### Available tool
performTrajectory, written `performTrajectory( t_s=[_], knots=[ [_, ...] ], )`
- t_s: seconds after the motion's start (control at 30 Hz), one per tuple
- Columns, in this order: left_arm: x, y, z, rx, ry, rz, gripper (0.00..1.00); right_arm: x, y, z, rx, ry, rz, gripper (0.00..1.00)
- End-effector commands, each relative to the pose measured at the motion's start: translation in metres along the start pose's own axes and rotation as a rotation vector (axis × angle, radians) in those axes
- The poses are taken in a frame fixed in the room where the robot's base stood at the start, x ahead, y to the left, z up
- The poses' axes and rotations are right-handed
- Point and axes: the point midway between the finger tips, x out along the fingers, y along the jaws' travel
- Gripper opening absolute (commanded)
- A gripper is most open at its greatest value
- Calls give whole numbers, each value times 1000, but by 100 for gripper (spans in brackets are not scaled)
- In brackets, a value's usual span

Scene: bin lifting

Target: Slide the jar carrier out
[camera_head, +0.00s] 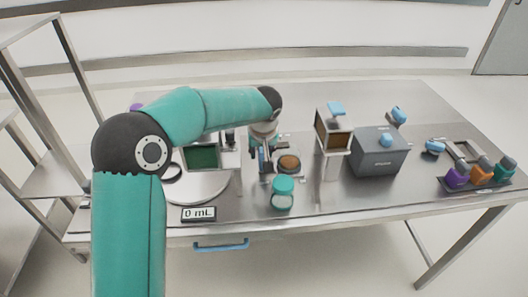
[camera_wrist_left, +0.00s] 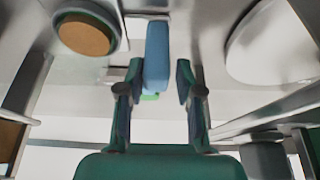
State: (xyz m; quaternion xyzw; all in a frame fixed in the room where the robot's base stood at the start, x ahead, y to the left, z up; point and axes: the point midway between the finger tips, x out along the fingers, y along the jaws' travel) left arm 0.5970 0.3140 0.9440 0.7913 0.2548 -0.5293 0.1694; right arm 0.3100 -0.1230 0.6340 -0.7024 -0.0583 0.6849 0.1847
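A round container with brown contents (camera_head: 289,163), likely the jar in its carrier, sits on a metal fixture in the middle of the table. It also shows at the upper left of the left wrist view (camera_wrist_left: 86,34). My left gripper (camera_head: 262,157) reaches down just left of it. In the left wrist view, the gripper (camera_wrist_left: 160,92) has its fingers apart, with a blue upright handle (camera_wrist_left: 157,50) in the gap. A space shows between the handle and the right finger. Whether the handle joins the carrier is unclear. My right gripper is not in view.
A teal-lidded jar (camera_head: 282,188) stands in front. A "0 mL" display (camera_head: 199,214) and round pale plate (camera_head: 207,190) are left. A tall stand (camera_head: 333,140), grey box (camera_head: 376,155) and bottle rack (camera_head: 473,185) are right. A blue handle (camera_head: 221,246) hangs under the table edge.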

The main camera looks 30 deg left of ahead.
Motion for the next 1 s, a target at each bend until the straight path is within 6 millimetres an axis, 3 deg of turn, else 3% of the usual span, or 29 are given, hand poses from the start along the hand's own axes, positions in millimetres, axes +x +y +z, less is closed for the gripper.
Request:
performTrajectory(
  t_s=[0.27,0.7,1.0],
  knots=[
    [-24,1,-1,-1,3,3,35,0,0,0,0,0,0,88],
    [-104,2,-2,0,2,1,35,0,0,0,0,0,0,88],
    [-119,1,-1,0,-1,-2,35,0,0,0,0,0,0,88]
  ],
)
